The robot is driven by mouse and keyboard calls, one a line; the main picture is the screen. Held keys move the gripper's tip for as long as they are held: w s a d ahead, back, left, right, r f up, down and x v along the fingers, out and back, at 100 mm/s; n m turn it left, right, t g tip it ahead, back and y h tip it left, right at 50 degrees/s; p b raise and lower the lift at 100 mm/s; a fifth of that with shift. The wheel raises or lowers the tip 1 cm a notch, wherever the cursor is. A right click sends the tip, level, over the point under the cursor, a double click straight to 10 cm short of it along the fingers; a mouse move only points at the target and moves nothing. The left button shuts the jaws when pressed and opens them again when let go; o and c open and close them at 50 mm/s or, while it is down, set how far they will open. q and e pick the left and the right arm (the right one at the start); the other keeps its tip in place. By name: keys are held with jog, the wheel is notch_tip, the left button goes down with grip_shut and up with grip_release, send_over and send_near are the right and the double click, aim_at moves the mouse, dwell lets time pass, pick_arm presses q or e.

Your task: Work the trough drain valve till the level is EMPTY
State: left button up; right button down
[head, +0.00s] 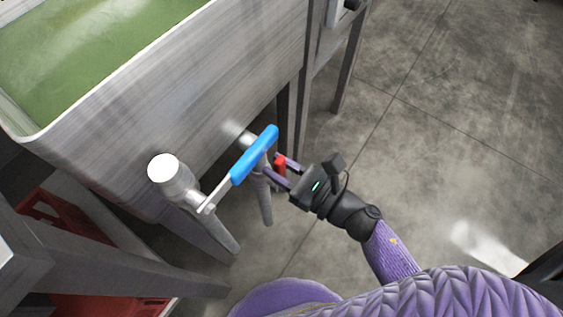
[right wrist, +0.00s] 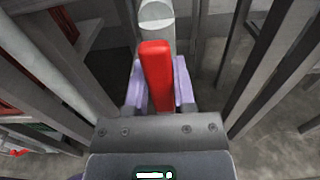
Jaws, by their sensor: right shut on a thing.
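The metal trough (head: 200,75) fills the upper left of the head view and holds green water (head: 85,45). Two pipes with valves come out below its near wall. The nearer valve has a blue lever (head: 254,156) that slants up to the right. The farther one has a red lever (head: 280,166), partly hidden by the blue lever and my fingers. My right gripper (head: 275,169) is shut on the red lever, which stands between the purple fingers in the right wrist view (right wrist: 157,80). My left gripper is not in view. No level marking can be read.
The blue lever is close to the left of my right gripper. Metal legs (head: 349,65) stand beyond the trough. Red crates (head: 50,220) sit under the frame at lower left. The concrete floor (head: 470,110) at right is clear.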

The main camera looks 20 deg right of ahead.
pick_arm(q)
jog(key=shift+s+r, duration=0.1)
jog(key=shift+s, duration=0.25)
pick_arm(e)
jog(key=shift+c, duration=2.2)
grip_release()
jog(key=shift+s, duration=0.1)
pick_arm(q)
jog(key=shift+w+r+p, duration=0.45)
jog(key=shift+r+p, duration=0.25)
jog(key=shift+p, duration=0.2)
pick_arm(e)
jog(key=v, duration=0.9)
jog(key=shift+s+d, duration=0.25)
jog(key=shift+s, duration=0.1)
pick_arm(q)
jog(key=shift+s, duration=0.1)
